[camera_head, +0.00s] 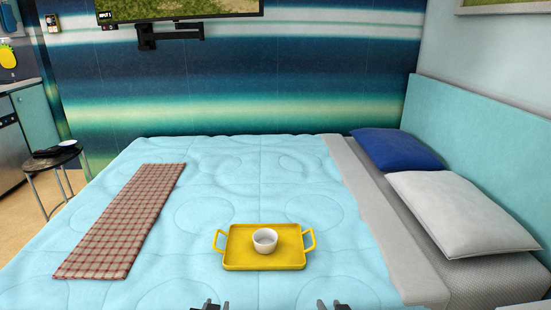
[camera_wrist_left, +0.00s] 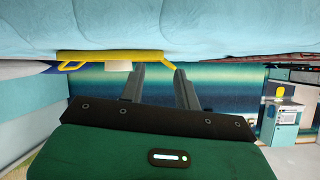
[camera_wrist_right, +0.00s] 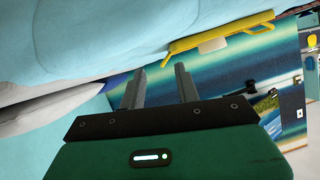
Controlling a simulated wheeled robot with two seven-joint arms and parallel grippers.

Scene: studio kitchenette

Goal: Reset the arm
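My left gripper (camera_head: 214,306) shows only its fingertips at the bottom edge of the head view. In the left wrist view (camera_wrist_left: 157,70) its two fingers stand apart with nothing between them. My right gripper (camera_head: 335,305) also shows only its tips at the bottom edge, to the right of the left one. In the right wrist view (camera_wrist_right: 159,70) its fingers are apart and empty. Both grippers are on the near side of the yellow tray (camera_head: 240,264) and clear of it. A small white bowl (camera_head: 265,240) stands upright on the tray.
The tray rests on a bed with a light blue quilt (camera_head: 200,225). A red checked runner (camera_head: 122,225) lies on the left. A blue pillow (camera_head: 397,149) and a white pillow (camera_head: 460,213) lie at right by the headboard (camera_head: 495,130). A stool (camera_head: 54,160) stands left of the bed.

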